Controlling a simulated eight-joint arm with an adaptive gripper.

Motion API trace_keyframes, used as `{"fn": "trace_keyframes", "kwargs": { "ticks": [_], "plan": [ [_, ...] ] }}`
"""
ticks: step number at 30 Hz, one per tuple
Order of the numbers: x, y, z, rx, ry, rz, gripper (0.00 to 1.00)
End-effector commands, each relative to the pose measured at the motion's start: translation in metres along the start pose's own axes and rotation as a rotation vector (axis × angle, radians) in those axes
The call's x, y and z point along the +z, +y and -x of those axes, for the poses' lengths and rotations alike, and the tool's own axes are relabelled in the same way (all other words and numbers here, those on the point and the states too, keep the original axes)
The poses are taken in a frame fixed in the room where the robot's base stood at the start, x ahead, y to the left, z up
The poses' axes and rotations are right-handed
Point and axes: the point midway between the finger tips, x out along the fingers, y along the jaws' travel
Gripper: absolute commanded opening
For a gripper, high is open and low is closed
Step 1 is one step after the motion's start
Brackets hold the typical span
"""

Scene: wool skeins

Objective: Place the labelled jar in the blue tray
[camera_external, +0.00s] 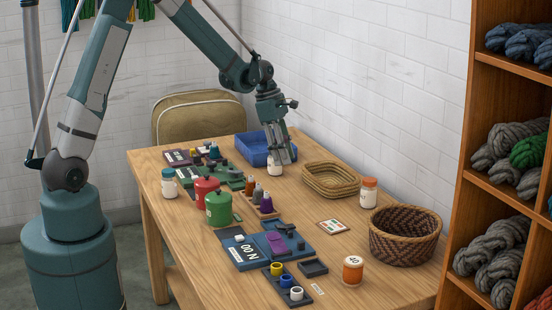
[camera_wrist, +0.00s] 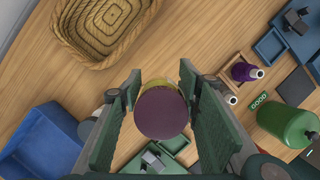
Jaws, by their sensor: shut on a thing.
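My gripper (camera_external: 281,158) is shut on a small jar (camera_external: 275,168), which looks pale at its lower part in the outside view. In the wrist view the jar's round dark purple lid (camera_wrist: 161,113) sits between the two green fingers of the gripper (camera_wrist: 160,105), with a yellowish edge behind it. The jar's label cannot be read. The jar is upright, close to the tabletop; I cannot tell whether it touches it. The blue tray (camera_external: 253,155) stands just behind and left of the jar in the outside view, and at lower left in the wrist view (camera_wrist: 38,150).
A wicker basket (camera_external: 332,181) is close on the right, with an orange-lidded jar (camera_external: 369,192) and a darker round basket (camera_external: 404,251) beyond. Red (camera_external: 206,192) and green (camera_external: 219,212) canisters stand left. An orange jar (camera_external: 353,270) is in front.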

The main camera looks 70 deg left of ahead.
Motion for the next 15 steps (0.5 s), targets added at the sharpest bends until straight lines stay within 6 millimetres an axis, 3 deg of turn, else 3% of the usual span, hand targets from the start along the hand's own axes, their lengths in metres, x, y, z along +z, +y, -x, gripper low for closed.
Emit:
{"fn": "trace_keyframes", "kwargs": {
  "ticks": [15],
  "plan": [
    [0.013,0.0,0.041,0.0,0.0,0.0,0.18]
  ]
}}
